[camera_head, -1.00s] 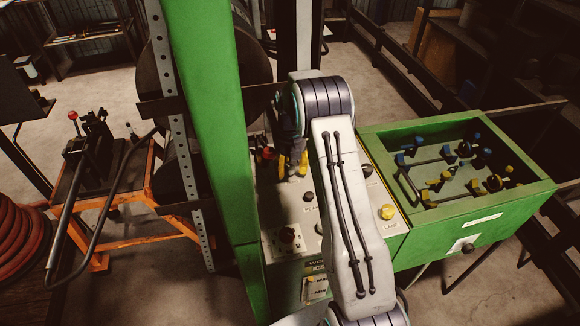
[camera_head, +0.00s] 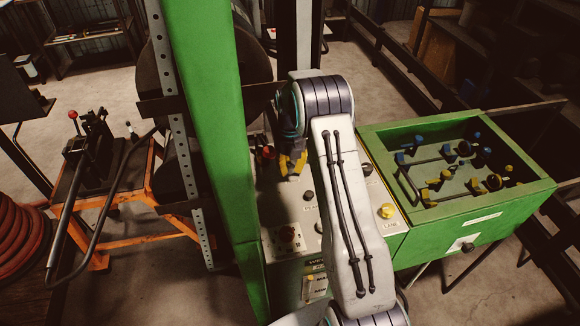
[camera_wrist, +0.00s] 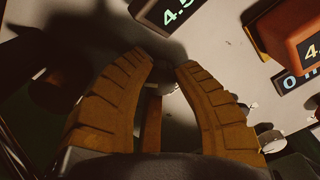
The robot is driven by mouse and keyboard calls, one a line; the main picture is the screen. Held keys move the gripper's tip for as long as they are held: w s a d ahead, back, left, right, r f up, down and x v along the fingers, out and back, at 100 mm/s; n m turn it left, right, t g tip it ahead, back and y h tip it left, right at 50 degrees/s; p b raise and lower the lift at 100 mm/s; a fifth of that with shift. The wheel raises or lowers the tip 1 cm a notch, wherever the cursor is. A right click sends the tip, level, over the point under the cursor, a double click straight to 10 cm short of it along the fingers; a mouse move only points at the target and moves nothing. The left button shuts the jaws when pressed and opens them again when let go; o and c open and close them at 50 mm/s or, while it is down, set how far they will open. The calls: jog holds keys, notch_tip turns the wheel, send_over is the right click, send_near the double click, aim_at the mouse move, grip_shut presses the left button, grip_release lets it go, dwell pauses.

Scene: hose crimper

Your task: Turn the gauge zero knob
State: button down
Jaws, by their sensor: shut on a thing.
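My gripper (camera_head: 292,164), with yellow fingers, is at the back of the crimper's pale control panel (camera_head: 283,208), just right of the green column. In the wrist view its ridged fingers (camera_wrist: 165,68) point at the panel and close in on a small grey knob (camera_wrist: 164,88), seen in shadow between the fingertips. The fingers are shut on this knob. No label on it can be read, and the fingers partly cover it. In the head view the knob is hidden behind the gripper and my arm.
A green column (camera_head: 205,120) stands close to the left of my gripper. A dark knob (camera_head: 308,196) and a yellow button (camera_head: 386,211) sit on the panel. A green open box (camera_head: 470,232) with fittings is at right. A lit display (camera_wrist: 165,12) and an orange unit (camera_wrist: 290,38) border the wrist view.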

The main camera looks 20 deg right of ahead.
aim_at(290, 166)
jog(key=shift+f+n+b, duration=0.2)
jog(key=shift+n+b, duration=0.4)
jog(key=shift+b, duration=0.05)
jog(key=shift+r+n+b, duration=0.1)
jog(key=shift+n+b, duration=0.2)
jog(key=shift+n, duration=0.6)
jog(key=c, duration=0.9)
grip_release()
jog(key=shift+c, duration=0.2)
jog(key=shift+r, duration=0.15)
notch_tip(290, 166, up, 12)
